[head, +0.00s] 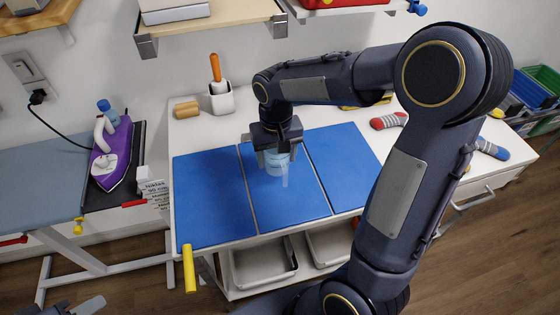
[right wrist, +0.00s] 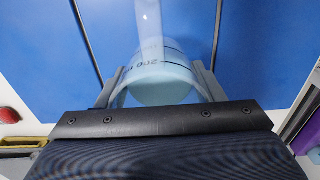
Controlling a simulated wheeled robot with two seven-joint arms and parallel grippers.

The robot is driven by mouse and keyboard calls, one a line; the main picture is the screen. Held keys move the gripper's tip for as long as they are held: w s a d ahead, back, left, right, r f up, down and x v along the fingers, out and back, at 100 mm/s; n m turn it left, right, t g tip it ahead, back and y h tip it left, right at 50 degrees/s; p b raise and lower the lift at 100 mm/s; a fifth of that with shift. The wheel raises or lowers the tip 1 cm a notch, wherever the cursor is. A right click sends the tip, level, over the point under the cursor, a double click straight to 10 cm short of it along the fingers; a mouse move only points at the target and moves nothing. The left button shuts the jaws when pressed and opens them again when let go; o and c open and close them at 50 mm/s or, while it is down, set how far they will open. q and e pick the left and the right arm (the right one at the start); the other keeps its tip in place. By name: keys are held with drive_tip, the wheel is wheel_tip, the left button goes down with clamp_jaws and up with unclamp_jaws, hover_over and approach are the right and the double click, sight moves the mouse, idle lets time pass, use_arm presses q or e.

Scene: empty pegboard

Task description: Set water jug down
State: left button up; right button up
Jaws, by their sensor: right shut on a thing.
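The water jug (head: 279,168) is a clear container with pale blue water.
Blue panels (head: 213,205) on the table are mostly clear around the jug. A white pot (head: 221,99) with an orange-handled tool and a wooden block (head: 187,109) stand behind. A red-and-grey sock (head: 389,121) lies right. A purple iron (head: 110,155) stands left. A shelf (head: 210,24) overhangs the back.

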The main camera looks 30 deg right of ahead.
drive_tip(key=shift+w+d+f, duration=0.25)
drive_tip(key=shift+d+f, duration=0.15)
drive_tip(key=shift+f, duration=0.15)
drive_tip(key=f, duration=0.3)
drive_tip(key=shift+w+d+f, duration=0.1)
drive_tip(key=shift+d, duration=0.2)
drive_tip(key=shift+f, duration=0.3)
drive_tip(key=shift+f, duration=0.15)
drive_tip(key=shift+f, duration=0.1)
drive_tip(key=o, duration=1)
